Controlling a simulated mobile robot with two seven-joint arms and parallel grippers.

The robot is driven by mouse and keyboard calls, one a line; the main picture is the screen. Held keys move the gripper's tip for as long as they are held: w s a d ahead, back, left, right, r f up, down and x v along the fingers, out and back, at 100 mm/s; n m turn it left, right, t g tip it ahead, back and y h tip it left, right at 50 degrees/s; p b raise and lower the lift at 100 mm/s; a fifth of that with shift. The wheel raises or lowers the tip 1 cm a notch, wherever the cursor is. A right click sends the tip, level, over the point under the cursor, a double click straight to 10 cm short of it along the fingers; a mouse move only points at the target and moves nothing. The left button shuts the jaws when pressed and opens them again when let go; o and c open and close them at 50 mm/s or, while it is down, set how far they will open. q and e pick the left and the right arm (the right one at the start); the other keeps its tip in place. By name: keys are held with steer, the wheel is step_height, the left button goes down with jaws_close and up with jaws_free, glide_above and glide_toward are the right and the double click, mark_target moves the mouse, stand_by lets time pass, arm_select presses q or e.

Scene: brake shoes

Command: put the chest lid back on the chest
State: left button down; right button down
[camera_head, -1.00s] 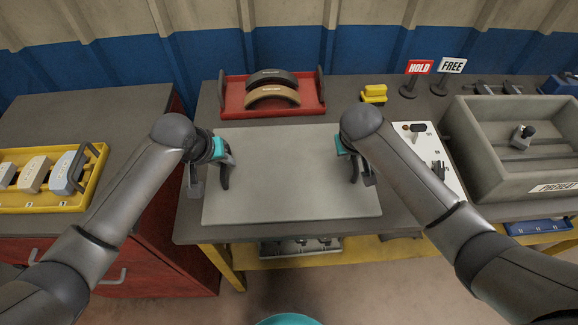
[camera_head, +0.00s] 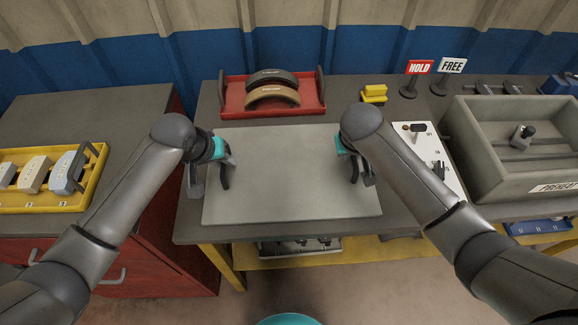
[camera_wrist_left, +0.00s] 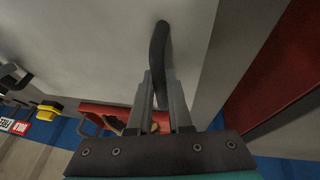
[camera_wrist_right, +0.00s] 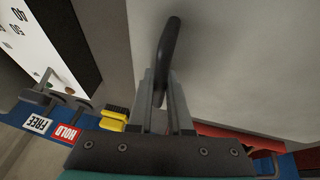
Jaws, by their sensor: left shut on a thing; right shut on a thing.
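The chest lid (camera_head: 290,175) is a flat grey plate with a black handle at each side. It lies level over the middle of the bench; I cannot tell whether it touches the top. My left gripper (camera_head: 220,165) is shut on the left handle, a black curved bar in the left wrist view (camera_wrist_left: 158,48). My right gripper (camera_head: 354,163) is shut on the right handle, which shows in the right wrist view (camera_wrist_right: 170,45). The chest (camera_head: 488,160) is the open grey box at the right, marked PREHEAT, with a small dark fitting inside.
A red tray (camera_head: 240,106) with two curved brake shoes stands behind the lid. A white panel (camera_head: 440,165) lies between lid and chest. A yellow block (camera_head: 374,93) and HOLD (camera_head: 419,67) and FREE (camera_head: 453,65) signs stand behind. A yellow tray (camera_head: 80,200) is on the left cabinet.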

arm_select(q)
steer(key=shift+w+r, duration=0.1)
steer(key=shift+r, duration=0.15)
arm_select(e)
steer(key=shift+w+r, duration=0.1)
steer(key=shift+r, duration=0.1)
